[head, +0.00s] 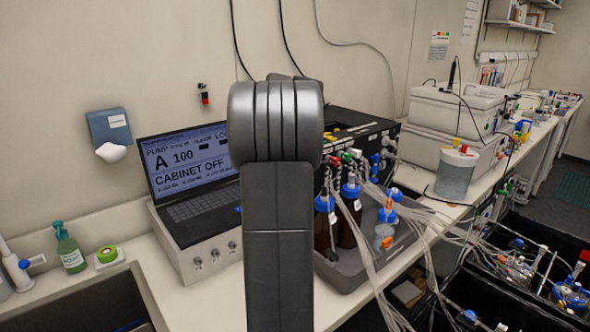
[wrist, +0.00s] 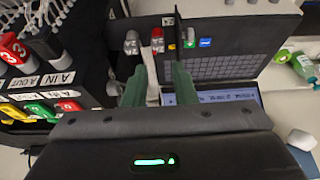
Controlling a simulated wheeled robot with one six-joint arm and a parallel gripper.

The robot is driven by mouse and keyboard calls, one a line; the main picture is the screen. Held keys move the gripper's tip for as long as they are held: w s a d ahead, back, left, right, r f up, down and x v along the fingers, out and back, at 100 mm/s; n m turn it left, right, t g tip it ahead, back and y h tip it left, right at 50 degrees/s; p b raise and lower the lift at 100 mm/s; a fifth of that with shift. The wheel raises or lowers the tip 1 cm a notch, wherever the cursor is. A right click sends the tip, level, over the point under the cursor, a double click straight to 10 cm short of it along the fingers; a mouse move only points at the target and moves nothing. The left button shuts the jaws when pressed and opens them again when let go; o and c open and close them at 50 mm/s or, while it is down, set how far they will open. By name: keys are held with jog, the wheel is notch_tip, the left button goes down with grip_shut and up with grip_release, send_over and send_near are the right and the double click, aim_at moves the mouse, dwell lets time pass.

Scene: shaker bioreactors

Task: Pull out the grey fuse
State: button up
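In the wrist view, a small grey piece (wrist: 131,43), which looks like the grey fuse, stands at the top of the picture beside a red piece (wrist: 157,40). My gripper (wrist: 157,82) shows as two dark green fingers set apart. A pale strip shows between them, and I see nothing clamped. The fingertips lie below the grey and red pieces in the picture; I cannot tell the distance in depth. In the head view my arm hides the gripper and the fuse area.
A laptop (head: 187,165) reading "CABINET OFF" stands left of my arm on the bench. A black cabinet (head: 360,137) with coloured connectors is to the right. Blue-capped bottles (head: 349,215) and loose tubing crowd its front. A green bottle (head: 68,247) is at the left.

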jog(key=x, duration=0.3)
jog(key=p+x, duration=0.1)
jog(key=x, duration=0.7)
jog(key=shift+w+r+p, duration=0.15)
jog(key=shift+w+p, duration=0.15)
jog(key=shift+c, duration=0.3)
grip_shut()
jog(key=shift+r, duration=0.1)
jog(key=shift+r, duration=0.1)
